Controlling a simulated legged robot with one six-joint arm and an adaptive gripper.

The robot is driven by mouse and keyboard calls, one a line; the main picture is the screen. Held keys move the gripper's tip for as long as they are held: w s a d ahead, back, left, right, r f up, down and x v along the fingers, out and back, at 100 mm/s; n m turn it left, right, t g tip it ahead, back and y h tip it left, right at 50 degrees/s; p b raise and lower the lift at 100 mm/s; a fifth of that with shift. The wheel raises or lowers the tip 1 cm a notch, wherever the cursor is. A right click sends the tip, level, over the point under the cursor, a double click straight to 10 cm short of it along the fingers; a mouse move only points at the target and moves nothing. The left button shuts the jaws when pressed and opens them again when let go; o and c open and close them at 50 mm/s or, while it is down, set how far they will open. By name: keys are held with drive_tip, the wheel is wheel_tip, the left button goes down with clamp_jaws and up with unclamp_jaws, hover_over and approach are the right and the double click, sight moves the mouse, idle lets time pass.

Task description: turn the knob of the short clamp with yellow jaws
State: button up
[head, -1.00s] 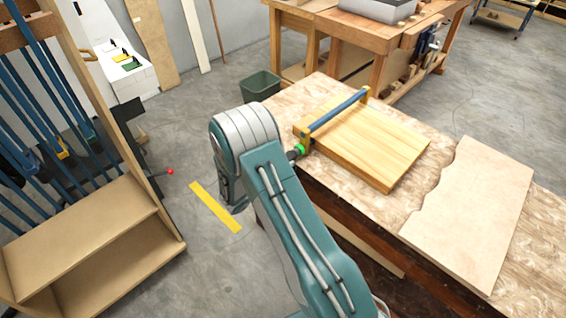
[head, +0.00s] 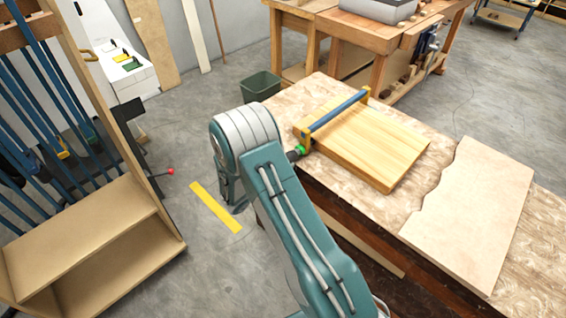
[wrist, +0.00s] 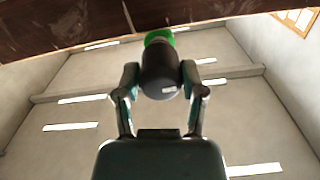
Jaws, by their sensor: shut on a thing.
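The short clamp (head: 335,112) with a blue bar and yellow jaws lies across a wooden board (head: 385,150) on the workbench. Its dark knob (head: 294,154) with a green collar sticks out past the bench's left edge. In the wrist view the black knob (wrist: 160,76) sits between the two fingers of my gripper (wrist: 160,82), with the green collar (wrist: 159,37) beyond it. The fingers are closed on the knob from both sides. In the head view my teal arm hides the fingers.
The workbench (head: 330,84) edge runs close beside my arm. A thin sheet (head: 475,205) with one wavy edge lies on its right part. A wooden rack (head: 90,225) with long blue clamps stands at the left. A green bin (head: 260,86) is on the floor behind.

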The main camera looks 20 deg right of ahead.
drive_tip(key=o, duration=1.1)
drive_tip(key=shift+o, duration=0.2)
drive_tip(key=v, duration=1.2)
drive_tip(key=shift+f, duration=0.1)
